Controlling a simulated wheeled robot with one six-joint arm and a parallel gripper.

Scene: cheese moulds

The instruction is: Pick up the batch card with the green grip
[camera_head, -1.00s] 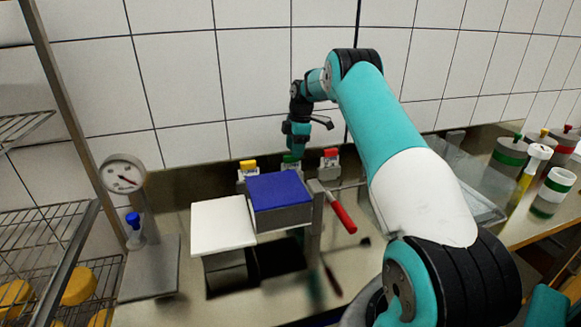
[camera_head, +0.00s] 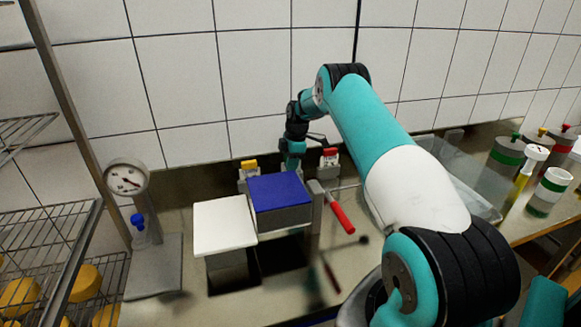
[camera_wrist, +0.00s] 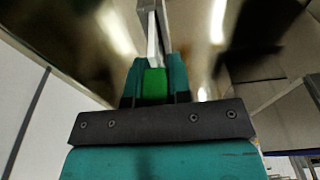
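The green grip (camera_wrist: 154,86) of the batch card shows in the wrist view between the two teal fingers of my gripper (camera_wrist: 154,78). Both fingers lie close against its sides, with no clear gap. The card's pale narrow edge (camera_wrist: 152,42) runs on beyond the fingertips. In the head view my gripper (camera_head: 292,162) is low behind the blue-topped block, between the yellow-grip card (camera_head: 249,170) and the red-grip card (camera_head: 329,160). There the green-grip card is hidden by my gripper and the block. I cannot tell whether it is clear of its holder.
The blue-topped block (camera_head: 279,194) and a white-topped block (camera_head: 224,226) stand in front of the cards. A red-handled lever (camera_head: 341,218) is at their right. A dial gauge (camera_head: 127,179) stands left. A clear tray (camera_head: 462,180) and several canisters are right.

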